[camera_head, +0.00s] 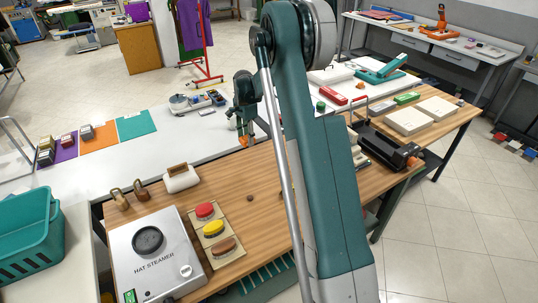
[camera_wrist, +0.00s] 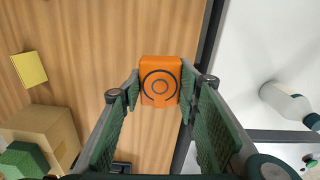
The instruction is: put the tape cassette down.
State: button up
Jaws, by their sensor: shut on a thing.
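An orange tape cassette (camera_wrist: 160,80) with a dark ring on its face is between the two green fingertips of my gripper (camera_wrist: 160,88) in the wrist view. The fingers are shut on its sides. In the head view my gripper (camera_head: 246,133) is near the border between the wooden table (camera_head: 265,178) and the white table (camera_head: 170,152), with a bit of orange (camera_head: 250,141) showing at its tips. The wrist view shows wood grain behind most of the cassette and a dark table edge beside it. I cannot tell its exact height above the surface.
In the wrist view, a cardboard box (camera_wrist: 45,130), a yellow note (camera_wrist: 30,69) and a white bottle (camera_wrist: 285,100) flank the gripper.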

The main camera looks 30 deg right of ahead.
jog(key=b, duration=0.1)
send_over(270, 152)
jog(key=shift+s+r+m, duration=0.1)
jog(key=shift+m, duration=0.3)
jog(key=shift+f+b, duration=0.5)
jog(key=shift+f, duration=2.65)
jog(key=shift+f, duration=1.85)
jog(key=shift+f+b, duration=0.15)
jog(key=shift+b, duration=0.2)
jog(key=o, duration=0.9)
